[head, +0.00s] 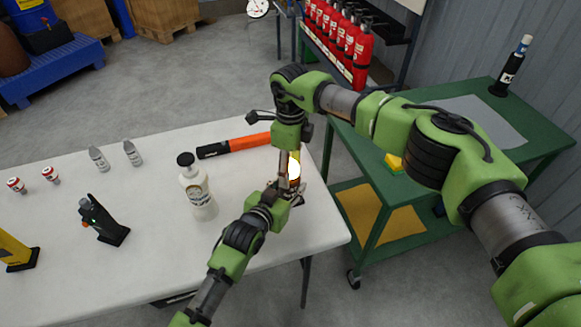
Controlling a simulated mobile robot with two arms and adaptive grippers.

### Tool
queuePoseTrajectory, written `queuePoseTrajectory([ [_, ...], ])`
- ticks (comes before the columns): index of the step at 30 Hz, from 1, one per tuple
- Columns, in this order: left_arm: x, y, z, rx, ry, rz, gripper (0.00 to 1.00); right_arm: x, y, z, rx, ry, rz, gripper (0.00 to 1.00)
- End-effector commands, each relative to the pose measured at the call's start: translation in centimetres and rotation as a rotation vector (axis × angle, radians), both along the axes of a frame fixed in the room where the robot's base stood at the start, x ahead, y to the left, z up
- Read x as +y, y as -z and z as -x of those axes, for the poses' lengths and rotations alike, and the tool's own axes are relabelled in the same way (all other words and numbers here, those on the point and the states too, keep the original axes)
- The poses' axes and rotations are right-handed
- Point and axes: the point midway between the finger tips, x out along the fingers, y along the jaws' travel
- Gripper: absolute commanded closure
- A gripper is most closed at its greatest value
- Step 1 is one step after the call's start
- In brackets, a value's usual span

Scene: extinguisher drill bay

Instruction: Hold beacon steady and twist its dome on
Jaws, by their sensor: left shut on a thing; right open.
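The beacon (294,174) stands near the right end of the white table, glowing bright white and orange. Its dome appears to be the lit part, but the grippers partly hide it and I cannot tell how it sits on the base. My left gripper (288,188) reaches in from the lower left and is shut on the beacon low down. My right gripper (290,156) points down from above, open, with its fingers close to the top of the beacon. Whether they touch it is too small to tell.
On the white table (150,270) are a white bottle (197,190), an orange-and-black cylinder (235,146), a black handheld device (103,222) and several small canisters. A green cart (545,135) stands to the right. Red extinguishers (362,55) are racked behind.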

Motion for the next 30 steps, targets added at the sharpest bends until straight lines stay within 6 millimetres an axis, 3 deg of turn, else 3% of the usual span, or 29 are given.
queuePoseTrajectory([
  [5, 0.1, 0.1, 0.0, 0.002, -0.001, -0.002, 0.92, 0.0, -2.1, -0.2, -0.004, 0.001, -0.002, 0.47],
  [18, 0.0, 0.1, 0.0, 0.002, -0.001, -0.002, 0.92, -0.1, -10.6, -0.2, -0.003, 0.001, 0.0, 0.47],
  [24, 0.0, 0.1, 0.0, 0.002, -0.001, -0.002, 0.92, -0.1, -11.9, -0.2, -0.002, 0.001, 0.001, 0.47],
  [30, 0.0, 0.1, 0.0, 0.002, 0.0, -0.002, 0.92, -0.1, -11.9, -0.2, -0.001, 0.001, 0.0, 0.47],
])
